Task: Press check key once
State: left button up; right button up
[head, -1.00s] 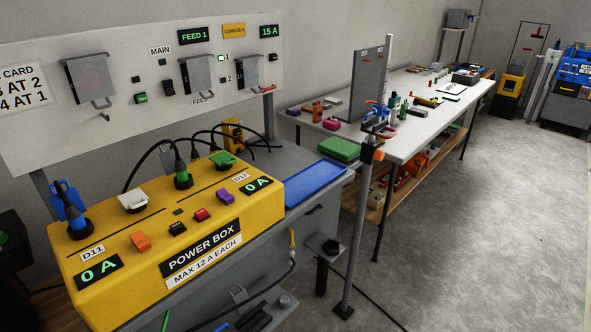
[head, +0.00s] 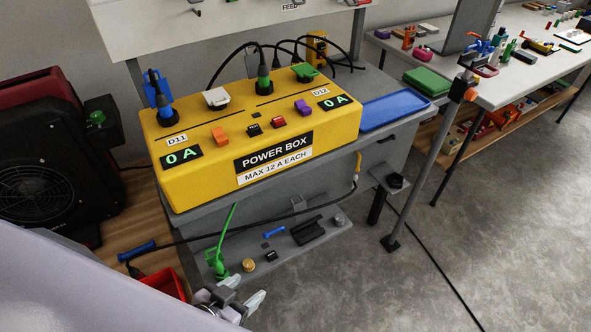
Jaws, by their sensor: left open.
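The yellow power box (head: 205,193) stands on a grey bench, with D11 and D12 displays both reading 0 A. Its top carries an orange key (head: 220,136), a black key (head: 254,130), a red key (head: 279,121) and a purple key (head: 303,107). I cannot read which one is the check key. My left gripper (head: 243,294) is open and empty at the bottom of the head view, low in front of the box and apart from it. My right gripper is not in view.
A blue tray (head: 394,109) lies right of the box. A lower shelf (head: 318,243) holds small parts; a red bin (head: 165,282) and a blue-handled cable plug (head: 137,250) are at lower left. A post (head: 430,165) stands at right.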

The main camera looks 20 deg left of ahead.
aim_at(271, 256)
jog(key=u, duration=0.85)
